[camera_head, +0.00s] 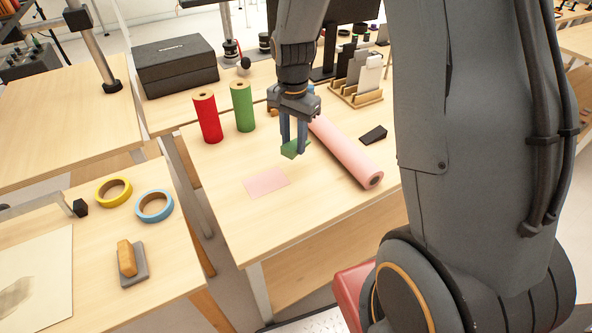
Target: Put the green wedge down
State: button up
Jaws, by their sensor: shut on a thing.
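The green wedge (290,153) is between the fingertips of my gripper (294,146). My gripper points down and is shut on the wedge, over the middle wooden table (222,187). The fingers hide part of the wedge. I cannot tell for sure whether the wedge touches the table top or hangs just above it. A flat pink sheet (266,182) lies on the table in front and to the left of the wedge.
A pink roll (350,156) lies close right of my gripper, with a dark wedge (373,134) beyond it. A red roll (208,119) and a green roll (243,107) stand upright behind left. The table's front strip is clear.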

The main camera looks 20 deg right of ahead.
aim_at(293, 171)
notch_tip(293, 171, up, 2)
jog(key=m, duration=0.4)
jog(key=shift+m, duration=0.3)
jog(key=shift+f+p, duration=1.05)
jog(key=shift+f, duration=3.9)
jog(key=o, duration=1.1)
jog(key=shift+f, duration=0.15)
jog(key=shift+c, duration=0.2)
